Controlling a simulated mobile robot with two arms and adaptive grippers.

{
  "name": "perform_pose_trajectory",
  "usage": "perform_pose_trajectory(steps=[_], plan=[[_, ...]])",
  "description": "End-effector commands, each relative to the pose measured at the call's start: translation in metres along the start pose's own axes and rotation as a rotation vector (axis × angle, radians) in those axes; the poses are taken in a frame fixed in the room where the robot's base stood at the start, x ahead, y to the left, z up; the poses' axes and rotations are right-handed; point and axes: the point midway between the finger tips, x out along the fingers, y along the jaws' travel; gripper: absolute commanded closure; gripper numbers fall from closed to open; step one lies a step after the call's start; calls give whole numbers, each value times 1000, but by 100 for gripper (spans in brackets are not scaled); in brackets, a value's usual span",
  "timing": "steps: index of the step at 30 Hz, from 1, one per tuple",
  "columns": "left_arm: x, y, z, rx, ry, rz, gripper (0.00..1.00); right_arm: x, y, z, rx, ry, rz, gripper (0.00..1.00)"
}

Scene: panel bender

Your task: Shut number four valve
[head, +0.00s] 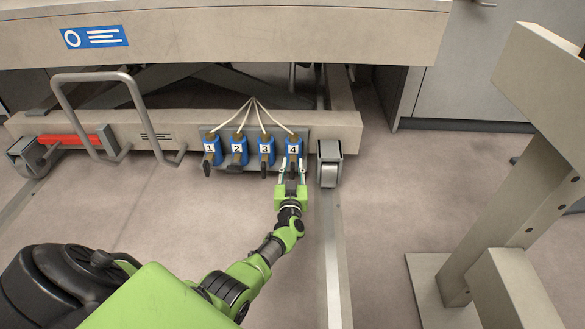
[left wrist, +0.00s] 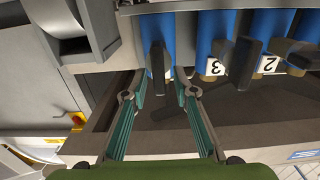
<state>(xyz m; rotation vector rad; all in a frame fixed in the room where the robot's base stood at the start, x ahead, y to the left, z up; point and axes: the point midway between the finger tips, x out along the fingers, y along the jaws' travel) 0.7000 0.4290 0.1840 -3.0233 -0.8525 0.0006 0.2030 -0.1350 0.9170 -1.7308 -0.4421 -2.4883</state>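The number four valve (head: 293,146) is the rightmost of the blue numbered valves on the low beam in the head view. In the left wrist view its blue body (left wrist: 157,28) is at top centre, with a dark lever handle (left wrist: 158,62) in line with it. My left gripper (head: 291,168) reaches up to this valve from below. Its fingers are apart, with the handle appearing between the fingertips in the left wrist view (left wrist: 159,80). I cannot tell whether either finger touches the handle. The handle is partly hidden by the gripper in the head view. My right gripper is not in view.
Valve three (head: 265,150) is close on the left, then valve two (head: 237,150) and valve one (head: 211,150). White hoses (head: 255,107) rise from them. A grey bar handle (head: 98,78) stands left. Floor below is mostly clear.

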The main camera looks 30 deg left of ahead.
Motion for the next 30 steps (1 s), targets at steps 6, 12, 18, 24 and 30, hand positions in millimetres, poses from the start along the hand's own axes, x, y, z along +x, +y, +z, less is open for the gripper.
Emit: perform_pose_trajectory(steps=[6,12,18,24,30], plan=[[0,0,0,0,0,0,100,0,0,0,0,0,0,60],[-1,0,3,2,-5,1,100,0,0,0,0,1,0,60],[-2,1,4,36,-10,1,100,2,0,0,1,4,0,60],[-3,4,5,139,-14,3,100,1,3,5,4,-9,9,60],[-4,7,7,307,-16,3,100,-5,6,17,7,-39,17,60]])
